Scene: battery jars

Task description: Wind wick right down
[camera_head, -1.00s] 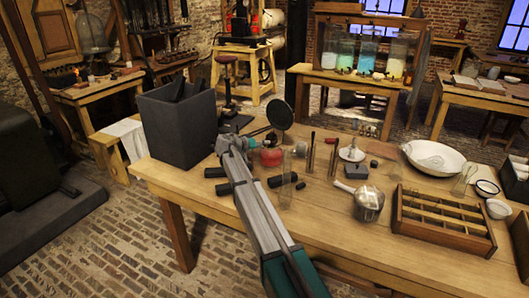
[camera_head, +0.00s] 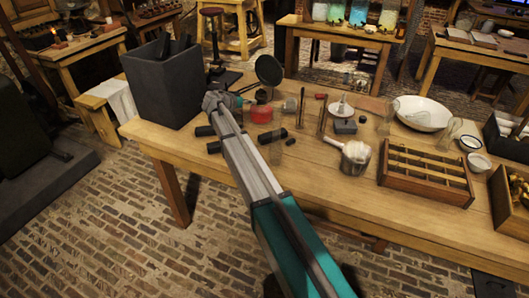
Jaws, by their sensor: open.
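A small red lamp-like body (camera_head: 262,115) stands on the wooden table, close to the end of my arm. A clear glass piece (camera_head: 290,106) is just right of it. I cannot make out a wick or its winding knob at this size. My gripper (camera_head: 244,102) is at the left side of the red body, small and partly hidden by my own wrist. It is open. I cannot tell whether it touches the red body.
A dark grey bin (camera_head: 163,88) stands left of my wrist. A round dark disc (camera_head: 268,70) on a stand is behind the red body. Black cylinders lie in front. A metal pot (camera_head: 355,158), a divided wooden box (camera_head: 426,174) and a white bowl (camera_head: 423,113) are at right.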

